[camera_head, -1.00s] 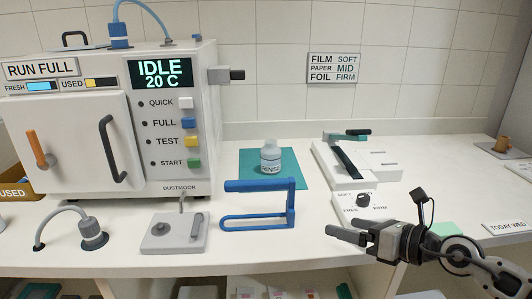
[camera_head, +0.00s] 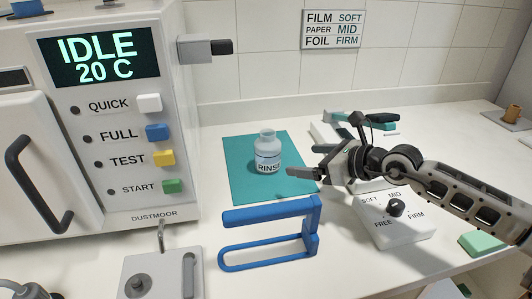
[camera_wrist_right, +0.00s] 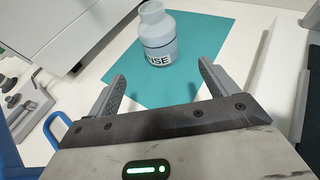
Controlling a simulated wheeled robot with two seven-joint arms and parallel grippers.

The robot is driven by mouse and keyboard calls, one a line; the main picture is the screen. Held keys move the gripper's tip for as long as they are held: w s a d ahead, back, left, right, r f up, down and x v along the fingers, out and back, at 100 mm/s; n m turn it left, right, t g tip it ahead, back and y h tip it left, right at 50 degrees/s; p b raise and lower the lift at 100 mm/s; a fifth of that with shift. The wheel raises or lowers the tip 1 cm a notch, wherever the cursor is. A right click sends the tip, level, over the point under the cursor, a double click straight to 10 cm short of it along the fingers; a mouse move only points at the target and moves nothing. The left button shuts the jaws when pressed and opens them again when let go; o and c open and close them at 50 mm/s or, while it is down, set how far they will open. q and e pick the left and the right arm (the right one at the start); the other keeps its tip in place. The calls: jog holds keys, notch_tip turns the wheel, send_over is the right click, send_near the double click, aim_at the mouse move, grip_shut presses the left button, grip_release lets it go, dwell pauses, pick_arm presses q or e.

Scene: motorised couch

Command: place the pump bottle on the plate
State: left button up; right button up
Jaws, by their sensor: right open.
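A grey-white bottle (camera_head: 267,155) with a RINSE label stands upright on a teal mat (camera_head: 237,180). No pump head can be made out on it. My right gripper (camera_head: 305,173) is open and empty, just right of the bottle in the head view. In the right wrist view the bottle (camera_wrist_right: 157,35) is ahead of and between the two open fingers (camera_wrist_right: 162,72), not gripped. A grey plate-like base (camera_head: 160,277) with a round knob and a slot lies at the lower left; I cannot tell if it is the task's plate.
A blue handle-like frame (camera_head: 270,215) stands in front of the mat. A white machine (camera_head: 165,90) with coloured buttons is at left. A dial box (camera_head: 395,225) and green block (camera_head: 485,243) sit at right, below my right arm.

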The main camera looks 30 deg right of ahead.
aim_at(269, 156)
jog(key=p+x, duration=0.1)
jog(key=x, duration=1.2)
jog(key=shift+w+d, duration=0.1)
jog(key=shift+w, duration=0.05)
jog(key=shift+r, duration=0.1)
jog(key=c, duration=1.3)
